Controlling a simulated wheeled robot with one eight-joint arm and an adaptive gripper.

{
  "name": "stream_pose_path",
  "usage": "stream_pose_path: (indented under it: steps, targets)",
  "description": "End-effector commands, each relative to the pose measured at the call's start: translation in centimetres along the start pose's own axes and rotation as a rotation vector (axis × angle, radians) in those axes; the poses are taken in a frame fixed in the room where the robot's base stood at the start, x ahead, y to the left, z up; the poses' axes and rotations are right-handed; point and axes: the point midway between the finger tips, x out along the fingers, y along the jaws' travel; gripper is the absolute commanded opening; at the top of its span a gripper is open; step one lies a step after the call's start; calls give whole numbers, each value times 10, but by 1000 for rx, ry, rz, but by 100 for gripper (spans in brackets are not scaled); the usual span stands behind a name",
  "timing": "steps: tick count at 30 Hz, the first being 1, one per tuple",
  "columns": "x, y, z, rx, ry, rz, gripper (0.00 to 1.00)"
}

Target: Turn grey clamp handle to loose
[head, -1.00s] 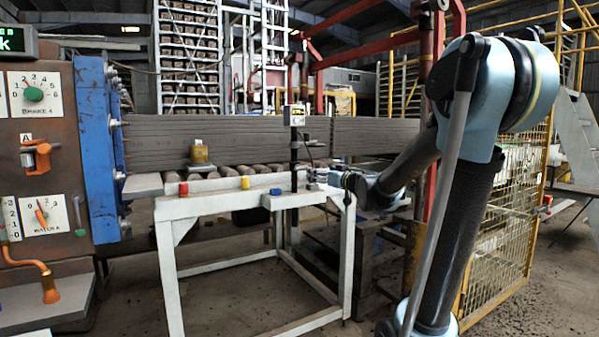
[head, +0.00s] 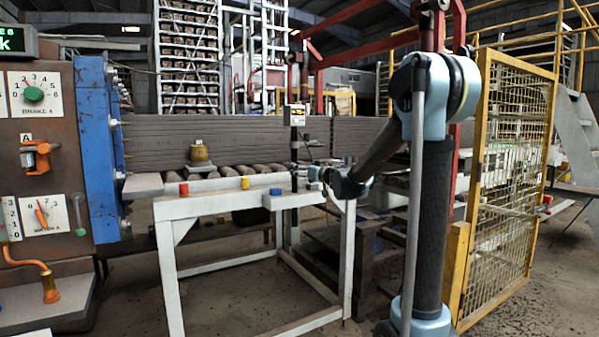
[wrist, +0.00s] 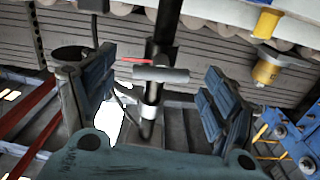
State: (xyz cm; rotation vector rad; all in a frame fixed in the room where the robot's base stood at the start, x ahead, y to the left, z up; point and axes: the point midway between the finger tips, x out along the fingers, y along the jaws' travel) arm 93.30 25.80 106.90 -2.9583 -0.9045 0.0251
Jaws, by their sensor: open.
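The grey clamp handle (wrist: 160,74) shows in the wrist view as a short grey crossbar in front of a black upright post (wrist: 165,25). In the head view the black post (head: 294,170) stands at the white table; the handle is too small to make out there. My gripper (wrist: 158,88) is open, with its blue-grey fingers on the left and right of the handle and a gap on each side. It appears to hold nothing. In the head view my gripper (head: 322,174) is just right of the post, small and partly unclear.
The white table (head: 220,205) carries a red block (head: 183,189), a yellow block (head: 245,183) and a blue block (head: 276,191). A brass-coloured piece (head: 200,154) stands behind them. A brown control panel (head: 45,150) is at left, and a yellow mesh gate (head: 510,170) at right.

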Motion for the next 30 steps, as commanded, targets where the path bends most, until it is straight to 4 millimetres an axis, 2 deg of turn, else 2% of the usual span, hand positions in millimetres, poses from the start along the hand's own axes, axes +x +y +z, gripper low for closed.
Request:
stream_pose_path:
  steps: [3,9,20,21,26,27,30]
  targets:
    - [16,-1,0,0,0,-2,80]
    - [31,0,0,0,0,-1,80]
    - [36,0,0,0,0,-1,80]
    - [36,0,0,0,0,-1,77]
    - [36,0,0,0,0,-1,41]
    - [36,0,0,0,0,0,37]
    - [36,0,0,0,0,0,35]
